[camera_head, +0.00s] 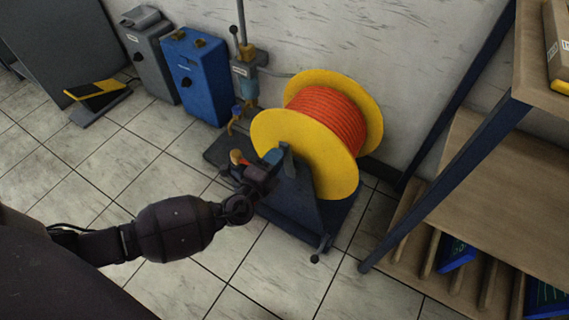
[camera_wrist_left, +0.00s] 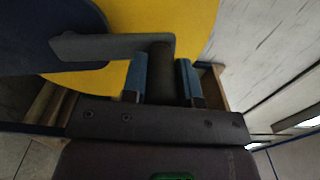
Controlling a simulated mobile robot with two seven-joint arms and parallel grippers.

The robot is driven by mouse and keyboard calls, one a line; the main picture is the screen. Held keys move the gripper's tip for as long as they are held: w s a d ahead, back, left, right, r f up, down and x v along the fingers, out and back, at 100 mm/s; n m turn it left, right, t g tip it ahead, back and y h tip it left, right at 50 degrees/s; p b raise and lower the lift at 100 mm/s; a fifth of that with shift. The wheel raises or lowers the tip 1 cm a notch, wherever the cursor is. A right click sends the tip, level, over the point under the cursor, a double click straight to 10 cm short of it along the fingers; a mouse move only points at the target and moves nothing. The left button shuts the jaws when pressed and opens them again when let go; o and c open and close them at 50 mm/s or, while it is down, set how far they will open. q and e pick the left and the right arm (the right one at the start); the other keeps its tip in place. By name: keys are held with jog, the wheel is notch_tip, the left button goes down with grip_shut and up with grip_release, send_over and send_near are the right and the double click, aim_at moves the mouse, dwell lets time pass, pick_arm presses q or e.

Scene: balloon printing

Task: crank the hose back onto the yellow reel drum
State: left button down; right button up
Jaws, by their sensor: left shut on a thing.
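The yellow reel drum (camera_head: 295,146) stands near the wall, with orange-red hose (camera_head: 330,113) wound between its two flanges. A dark blue stand (camera_head: 292,200) carries it. My left gripper (camera_head: 272,158) is in front of the near flange at the crank. In the left wrist view the blue fingertips (camera_wrist_left: 162,80) are on either side of the dark crank handle (camera_wrist_left: 160,68), shut on it. The grey crank arm (camera_wrist_left: 100,46) runs left from the handle across the yellow flange. My right gripper is not in view.
A wooden shelf (camera_head: 480,165) with dark blue legs stands close on the right. A blue cabinet (camera_head: 197,78), a grey cabinet (camera_head: 148,55) and a valve post (camera_head: 244,70) line the wall. A yellow-black pedal (camera_head: 97,94) lies at the left. The tiled floor in front is clear.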

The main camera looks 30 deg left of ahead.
pick_arm(q)
jog(key=shift+w+a+f+n, duration=0.1)
jog(key=shift+a+f+n, duration=0.2)
jog(key=shift+a, duration=0.45)
jog(key=shift+a+f+n, duration=0.25)
jog(key=shift+a+n, duration=0.1)
jog(key=shift+a, duration=0.4)
jog(key=shift+w+a+f+n, duration=0.1)
jog(key=shift+a+f+n, duration=0.2)
jog(key=shift+a, duration=0.45)
jog(key=c, duration=0.9)
grip_release()
jog(key=shift+f, duration=0.1)
jog(key=shift+s, duration=0.1)
jog(key=s, duration=0.5)
jog(key=s+p, duration=0.1)
jog(key=s, duration=0.4)
jog(key=shift+s+a, duration=0.2)
jog(key=shift+s, duration=0.2)
